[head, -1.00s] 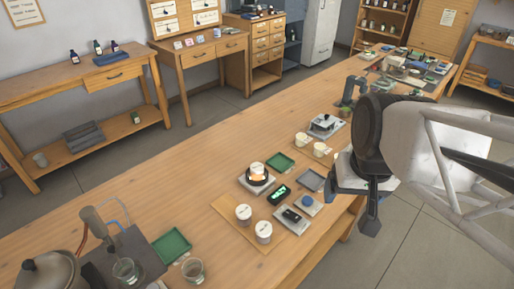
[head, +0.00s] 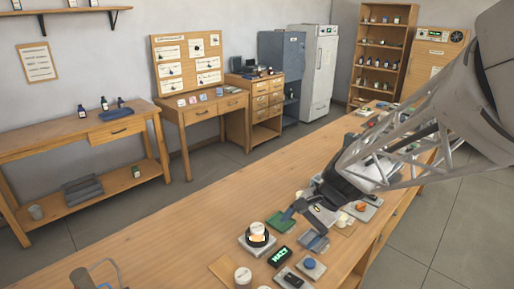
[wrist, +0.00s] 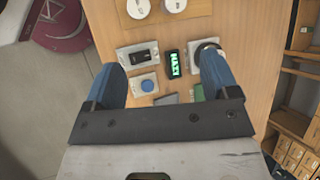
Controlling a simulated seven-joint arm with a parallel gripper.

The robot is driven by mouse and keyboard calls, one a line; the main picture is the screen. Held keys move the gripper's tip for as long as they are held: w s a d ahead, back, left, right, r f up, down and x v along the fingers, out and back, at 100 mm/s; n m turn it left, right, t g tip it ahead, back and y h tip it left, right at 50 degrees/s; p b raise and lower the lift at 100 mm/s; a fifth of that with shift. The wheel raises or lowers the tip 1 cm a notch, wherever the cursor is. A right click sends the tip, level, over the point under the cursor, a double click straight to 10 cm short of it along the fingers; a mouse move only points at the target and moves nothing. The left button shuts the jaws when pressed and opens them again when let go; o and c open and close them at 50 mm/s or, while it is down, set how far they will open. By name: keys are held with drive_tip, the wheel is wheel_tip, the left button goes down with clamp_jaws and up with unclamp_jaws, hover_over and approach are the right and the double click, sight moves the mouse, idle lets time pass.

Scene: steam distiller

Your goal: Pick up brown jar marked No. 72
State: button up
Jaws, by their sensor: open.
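No jar with a readable "No. 72" shows, so I cannot tell which one it is. A white-topped jar with an orange-brown band (head: 257,236) stands in a black ring on a pale plate on the long bench. Small dark bottles (head: 104,104) stand on the left side table, their labels too small to read. More small containers (head: 385,32) stand in the tall back shelf. My gripper (head: 303,228) is open and empty above the bench; in the wrist view its blue fingers (wrist: 160,70) are spread over the small devices, with the right finger partly covering the ringed plate.
A lit green display (head: 279,255), a device with a blue knob (head: 311,266) and a green tray (head: 281,222) crowd the bench below my gripper. White-lidded containers (head: 243,275) stand in front. The bench's left stretch (head: 180,240) is clear.

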drive_tip(key=w+a+f+m+y, duration=0.2)
drive_tip(key=w+f+m+y, duration=0.25)
drive_tip(key=w+f, duration=0.35)
drive_tip(key=m+t+y, duration=0.2)
drive_tip(key=m+y, duration=0.1)
drive_tip(key=m, duration=0.3)
approach(259, 227)
drive_tip(key=a, duration=0.3)
drive_tip(key=shift+w+f+h, duration=0.25)
drive_tip(key=shift+w+f, duration=0.05)
drive_tip(key=shift+f, duration=0.05)
drive_tip(key=shift+x, duration=1.25)
drive_tip(key=shift+x, duration=2.6)
drive_tip(key=shift+s, duration=0.2)
